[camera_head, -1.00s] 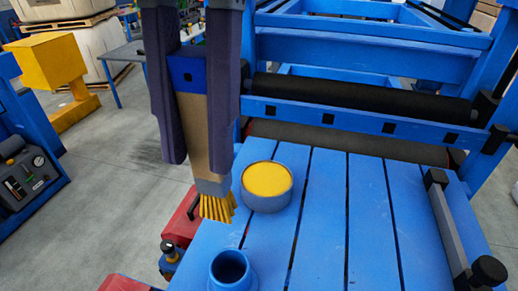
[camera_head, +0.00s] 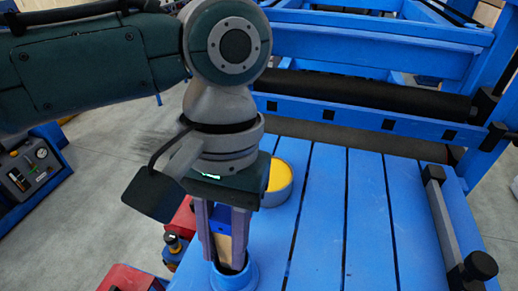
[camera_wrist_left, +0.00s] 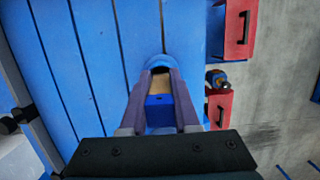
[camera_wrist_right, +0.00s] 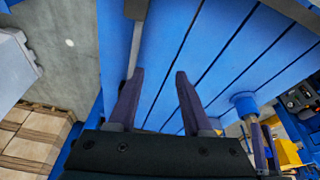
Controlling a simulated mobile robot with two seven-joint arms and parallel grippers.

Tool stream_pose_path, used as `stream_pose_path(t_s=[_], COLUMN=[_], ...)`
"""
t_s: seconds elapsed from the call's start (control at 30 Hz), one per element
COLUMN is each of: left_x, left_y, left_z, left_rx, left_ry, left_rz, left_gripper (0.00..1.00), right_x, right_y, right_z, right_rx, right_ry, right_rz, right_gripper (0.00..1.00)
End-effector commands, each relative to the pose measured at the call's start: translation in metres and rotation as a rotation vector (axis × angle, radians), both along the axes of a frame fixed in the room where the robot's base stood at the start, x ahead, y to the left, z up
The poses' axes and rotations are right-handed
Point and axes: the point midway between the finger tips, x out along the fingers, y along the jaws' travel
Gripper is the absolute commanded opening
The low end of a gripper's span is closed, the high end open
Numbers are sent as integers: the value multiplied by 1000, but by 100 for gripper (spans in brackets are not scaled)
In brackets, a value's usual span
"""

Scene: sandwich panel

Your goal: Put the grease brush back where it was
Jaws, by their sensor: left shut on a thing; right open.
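My left gripper (camera_head: 224,248) is shut on the grease brush (camera_head: 223,247), which has a blue-topped, tan handle. The brush points down into the blue round holder (camera_head: 238,280) at the table's near left corner. Its bristles are hidden inside the holder's mouth. I cannot tell if it touches the bottom. The left wrist view also shows the brush (camera_wrist_left: 159,108) between the fingers, with the holder (camera_wrist_left: 160,62) around its lower end. My right gripper (camera_wrist_right: 155,78) is open and empty above the slatted table; it is not in the head view.
A round grey tin of yellow grease (camera_head: 282,183) stands just behind the holder, partly hidden by my left arm. The blue slatted table (camera_head: 345,230) is clear in its middle. A grey bar (camera_head: 443,220) runs along its right side. Black rollers (camera_head: 365,97) lie behind.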

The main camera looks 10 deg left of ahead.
Motion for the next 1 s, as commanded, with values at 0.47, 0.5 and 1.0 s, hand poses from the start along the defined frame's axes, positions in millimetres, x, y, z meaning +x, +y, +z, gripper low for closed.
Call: stream_pose_path(t_s=[0.47, 0.5, 1.0], left_x=[0, 0, 10], left_y=[0, 0, -1], left_z=[-2, -2, 33], left_rx=[0, 0, -3], left_ry=[0, 0, -7], left_rz=[1, 1, 1], left_gripper=[59, 59, 59], right_x=[0, 0, 0], right_y=[1, 1, 1], right_z=[-1, -1, -22], right_rx=[4, 4, 4], right_ry=[0, 0, -1], right_rz=[-3, -3, -3], right_gripper=[50, 50, 50])
